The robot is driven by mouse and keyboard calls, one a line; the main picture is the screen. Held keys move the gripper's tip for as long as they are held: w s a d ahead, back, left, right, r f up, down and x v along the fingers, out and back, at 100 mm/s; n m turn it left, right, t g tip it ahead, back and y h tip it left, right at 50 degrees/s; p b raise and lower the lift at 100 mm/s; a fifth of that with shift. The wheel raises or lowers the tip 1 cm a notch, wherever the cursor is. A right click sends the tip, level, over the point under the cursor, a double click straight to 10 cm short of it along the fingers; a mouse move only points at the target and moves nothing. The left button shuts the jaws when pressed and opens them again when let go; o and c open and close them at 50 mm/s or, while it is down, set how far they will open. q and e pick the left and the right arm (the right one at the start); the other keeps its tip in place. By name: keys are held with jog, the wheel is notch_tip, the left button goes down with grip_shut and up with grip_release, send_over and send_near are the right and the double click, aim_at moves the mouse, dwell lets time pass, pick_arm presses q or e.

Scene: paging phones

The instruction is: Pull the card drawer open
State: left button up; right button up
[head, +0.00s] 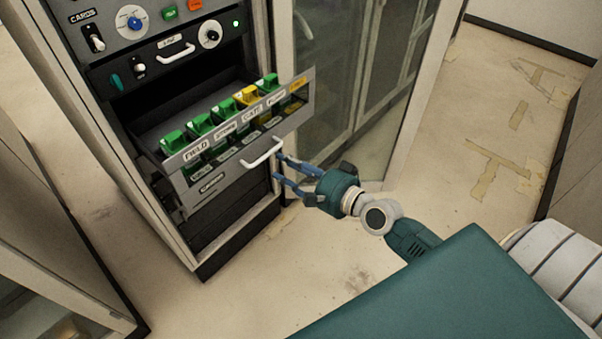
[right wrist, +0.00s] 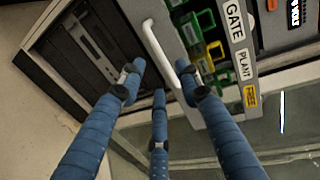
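The card drawer (head: 294,120) stands pulled out from the cabinet in the head view, with green and yellow cards inside and labels along its front. Its white handle (head: 262,154) is on the front face. My right gripper (head: 277,168) is at the right end of the handle, with its fingers apart. In the right wrist view, the handle (right wrist: 163,50) runs between the spread blue fingers (right wrist: 160,85), and I see no finger closed around it. Whether a finger touches the handle is unclear. My left gripper is not in view.
The cabinet's upper panel (head: 113,72) has knobs and switches above the drawer. A glass-doored cabinet (head: 335,65) stands right of the drawer. Bare floor (head: 225,290) lies in front, and another cabinet (head: 55,235) is at the left.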

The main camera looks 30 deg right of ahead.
jog(key=shift+v, duration=2.7)
jog(key=s+d+f+n+g+h, duration=0.2)
jog(key=s+f, duration=0.2)
jog(key=f, duration=0.8)
jog(key=s+d+f+n+g+h, duration=0.1)
jog(key=s+d+f+n+g, duration=0.2)
jog(key=f, duration=0.8)
jog(key=s+d+f+n+g+h, duration=0.15)
jog(key=s+f, duration=0.35)
jog(key=f, duration=0.7)
jog(key=s+a+f+n+g, duration=0.2)
jog(key=s+f, duration=0.4)
jog(key=s, duration=0.4)
jog(key=s+a+f+n+g, duration=0.3)
jog(key=s+f, duration=0.3)
jog(key=s, duration=0.3)
jog(key=s+a+f+n+g, duration=0.2)
jog(key=s+a+f+n, duration=0.2)
jog(key=s+f, duration=0.3)
jog(key=s+n+h, duration=0.1)
jog(key=s, duration=0.2)
jog(key=shift+s, duration=0.35)
